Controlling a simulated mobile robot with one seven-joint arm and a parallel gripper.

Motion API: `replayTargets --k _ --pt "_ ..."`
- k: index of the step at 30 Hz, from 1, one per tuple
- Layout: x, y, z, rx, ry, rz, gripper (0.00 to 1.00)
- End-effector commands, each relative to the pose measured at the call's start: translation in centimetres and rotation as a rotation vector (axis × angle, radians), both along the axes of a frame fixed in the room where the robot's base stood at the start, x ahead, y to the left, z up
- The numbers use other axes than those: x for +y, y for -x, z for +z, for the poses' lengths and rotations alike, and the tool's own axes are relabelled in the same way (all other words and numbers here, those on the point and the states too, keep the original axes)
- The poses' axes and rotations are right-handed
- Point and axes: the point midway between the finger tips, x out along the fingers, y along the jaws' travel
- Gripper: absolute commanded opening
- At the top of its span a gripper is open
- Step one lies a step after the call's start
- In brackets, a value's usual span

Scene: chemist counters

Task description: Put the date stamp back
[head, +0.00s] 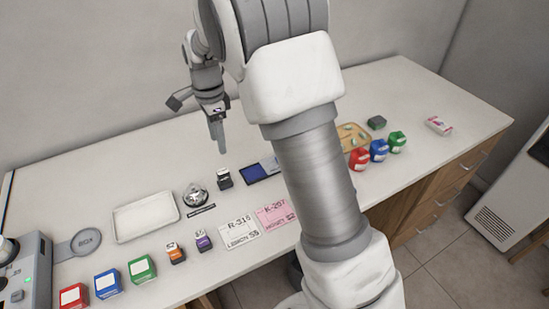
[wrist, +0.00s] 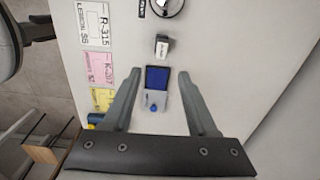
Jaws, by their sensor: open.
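A small black-and-white block that looks like the date stamp (head: 224,178) stands on the counter between the bell and the blue ink pad (head: 256,172). It also shows in the wrist view (wrist: 162,47), just beyond the pad. My gripper (head: 221,150) is open and empty above the counter, with its fingers pointing down. In the wrist view its fingers (wrist: 159,74) are spread to either side of the pad, which lies below them. A grey part with a blue spot adjoins the pad's near edge. My arm hides part of the pad area in the head view.
A silver bell (head: 196,195) and a white tray (head: 146,216) stand left of the block. Label cards (head: 238,232), small stampers (head: 176,252) and coloured boxes (head: 142,269) line the front.

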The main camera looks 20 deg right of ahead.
Motion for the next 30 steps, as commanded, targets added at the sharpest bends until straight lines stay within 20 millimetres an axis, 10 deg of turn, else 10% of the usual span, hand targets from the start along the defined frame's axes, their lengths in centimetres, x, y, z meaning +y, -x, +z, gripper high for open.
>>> replayTargets --k 15,30 --pt "-5.1 9.1 11.1 -0.188 -0.011 0.474 0.58" --pt "-8.8 20.9 15.4 -0.36 0.15 0.982 0.58"
